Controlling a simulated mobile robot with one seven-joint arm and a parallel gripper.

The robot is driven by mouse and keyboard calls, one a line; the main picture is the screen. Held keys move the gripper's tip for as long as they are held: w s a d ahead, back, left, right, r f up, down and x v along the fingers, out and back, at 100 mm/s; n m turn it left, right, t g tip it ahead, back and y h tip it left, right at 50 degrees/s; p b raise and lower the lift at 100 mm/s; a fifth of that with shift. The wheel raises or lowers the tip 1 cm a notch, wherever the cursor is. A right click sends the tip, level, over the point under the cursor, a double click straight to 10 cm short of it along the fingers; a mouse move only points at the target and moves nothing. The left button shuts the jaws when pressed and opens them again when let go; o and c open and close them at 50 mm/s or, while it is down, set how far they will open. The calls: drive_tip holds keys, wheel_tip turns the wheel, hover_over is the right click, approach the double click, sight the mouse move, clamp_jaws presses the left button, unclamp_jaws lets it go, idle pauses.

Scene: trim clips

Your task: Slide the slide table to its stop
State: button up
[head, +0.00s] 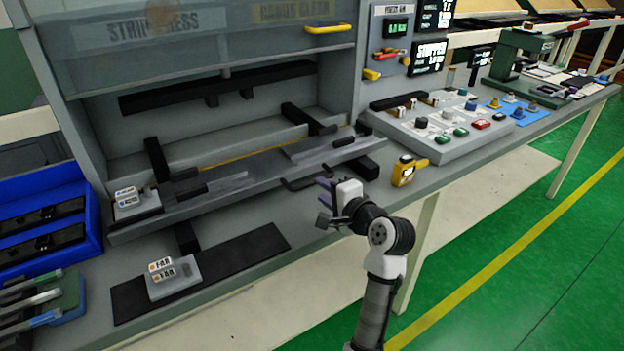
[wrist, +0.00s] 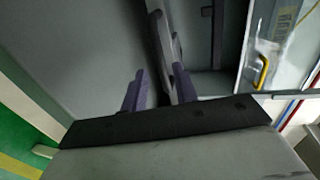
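The slide table appears to be the long grey plate (head: 270,183) lying across the press opening in the head view, with black bars under it. A dark handle (head: 300,184) sticks out from its front edge. My gripper (head: 321,202) is in front of the plate, just right of and near this handle. Its two purple-grey fingers stand apart in the wrist view (wrist: 158,90). A grey rounded bar (wrist: 160,40) shows beyond and between the fingertips there; I cannot tell whether it touches them. Nothing is visibly held.
A grey block labelled FAB (head: 172,278) sits on a black strip at the front left. A blue bin (head: 45,205) stands at the far left. A yellow device (head: 404,170) and a grey button panel (head: 450,140) are to the right. A yellow handle (head: 330,29) is on the raised guard above.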

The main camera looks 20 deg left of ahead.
sight(313, 184)
drive_tip(key=p+x, duration=0.1)
drive_tip(key=x, duration=0.5)
drive_tip(key=shift+a, duration=0.1)
drive_tip(key=shift+c, duration=0.3)
clamp_jaws()
